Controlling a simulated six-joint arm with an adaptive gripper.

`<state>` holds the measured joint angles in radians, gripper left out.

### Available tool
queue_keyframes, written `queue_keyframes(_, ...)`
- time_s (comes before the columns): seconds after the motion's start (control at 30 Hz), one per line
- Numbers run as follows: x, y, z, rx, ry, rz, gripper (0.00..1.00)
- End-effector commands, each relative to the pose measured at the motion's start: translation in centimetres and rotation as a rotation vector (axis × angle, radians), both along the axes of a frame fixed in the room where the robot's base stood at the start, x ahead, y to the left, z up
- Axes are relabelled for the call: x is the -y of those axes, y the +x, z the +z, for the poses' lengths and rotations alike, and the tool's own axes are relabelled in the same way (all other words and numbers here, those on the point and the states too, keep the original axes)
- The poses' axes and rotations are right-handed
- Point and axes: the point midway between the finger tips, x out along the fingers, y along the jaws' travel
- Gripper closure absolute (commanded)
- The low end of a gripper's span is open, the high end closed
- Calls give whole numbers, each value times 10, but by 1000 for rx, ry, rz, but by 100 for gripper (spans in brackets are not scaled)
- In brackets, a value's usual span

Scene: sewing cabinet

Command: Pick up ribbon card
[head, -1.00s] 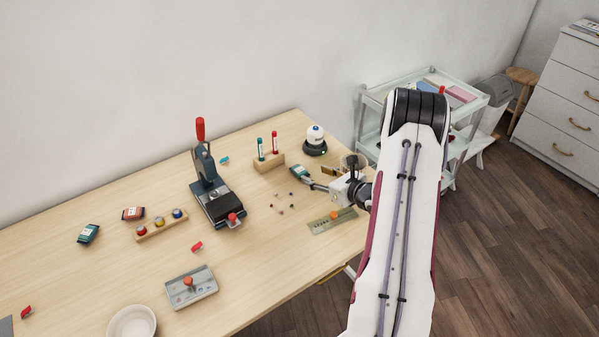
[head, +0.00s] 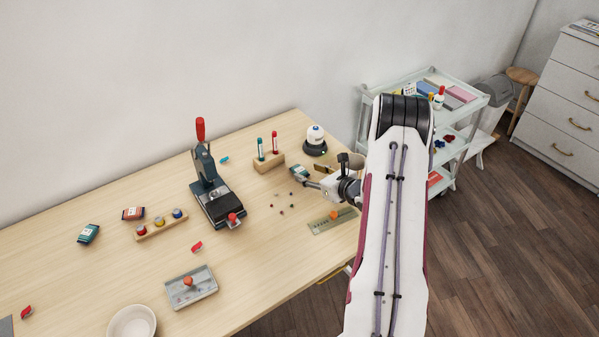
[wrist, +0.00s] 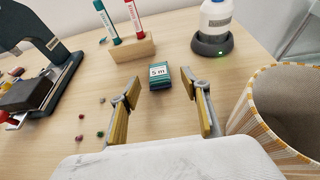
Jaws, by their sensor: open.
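A dark teal ribbon card (wrist: 159,77) with a white "5 m" label lies flat on the table in front of the wooden tube stand. In the head view the ribbon card (head: 299,172) is just beyond the fingertips. My gripper (wrist: 162,86) is open, one finger to the left of the card's line and one to the right. The card sits at or just past the tips and does not appear gripped. My gripper (head: 309,184) is low over the table's right part in the head view. Another teal card (head: 88,234) and a red card (head: 133,213) lie at the left.
The tube stand (wrist: 132,48) and a white bottle on a dark base (wrist: 212,30) stand behind the card. A striped basket (wrist: 253,112) is close on the right. A press (head: 215,190) and small beads (wrist: 81,138) are to the left. A ruler (head: 330,222) lies nearer.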

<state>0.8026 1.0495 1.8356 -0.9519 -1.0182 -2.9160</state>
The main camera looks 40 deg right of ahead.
Motion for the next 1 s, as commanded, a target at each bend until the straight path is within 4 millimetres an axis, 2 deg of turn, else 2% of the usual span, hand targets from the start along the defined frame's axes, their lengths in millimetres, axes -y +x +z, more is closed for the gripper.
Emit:
queue_keyframes(0.2, -6, 23, -10, 0, -1, 1, 53)
queue_keyframes(0.4, -6, 37, -15, 0, -1, 1, 53)
queue_keyframes(1.0, -5, 40, -16, 0, 0, 0, 53)
